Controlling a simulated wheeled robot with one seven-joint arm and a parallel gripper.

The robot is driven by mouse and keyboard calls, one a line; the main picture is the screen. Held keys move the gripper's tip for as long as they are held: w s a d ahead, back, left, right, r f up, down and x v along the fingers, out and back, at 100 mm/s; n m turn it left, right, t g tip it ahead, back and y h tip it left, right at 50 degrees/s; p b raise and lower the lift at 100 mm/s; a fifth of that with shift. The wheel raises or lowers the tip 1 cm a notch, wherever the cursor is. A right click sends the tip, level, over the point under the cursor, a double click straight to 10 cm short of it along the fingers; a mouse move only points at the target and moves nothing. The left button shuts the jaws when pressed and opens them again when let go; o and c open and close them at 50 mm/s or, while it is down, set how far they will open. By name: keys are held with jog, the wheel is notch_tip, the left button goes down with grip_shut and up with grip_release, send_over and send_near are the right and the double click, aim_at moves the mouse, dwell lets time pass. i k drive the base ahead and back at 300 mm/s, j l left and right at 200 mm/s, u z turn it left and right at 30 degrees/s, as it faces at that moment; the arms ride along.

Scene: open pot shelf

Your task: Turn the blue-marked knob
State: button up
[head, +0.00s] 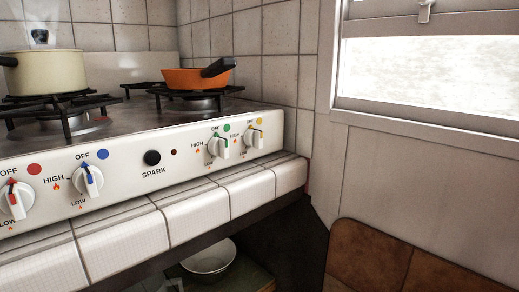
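The blue-marked knob (90,180) is a white knob with a blue stripe on the front panel of the stove (120,172), left of centre in the head view. A blue dot (102,154) sits above it to the right. Its blue stripe points up and a little left, toward the OFF label. The labels HIGH and LOW stand to its left and below it. My gripper is not in view.
A red-marked knob (14,200) is to the left; green-marked (218,145) and yellow-marked (254,138) knobs are to the right. A black SPARK button (152,157) lies between. A cream pot (45,72) and an orange pan (198,77) stand on top. A tiled ledge (200,210) runs below.

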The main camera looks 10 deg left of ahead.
aim_at(88, 179)
jog(key=k+j+u, duration=0.1)
jog(key=u, duration=0.3)
jog(key=j+u, duration=0.35)
jog(key=k+j+u, duration=0.1)
jog(key=u, duration=0.3)
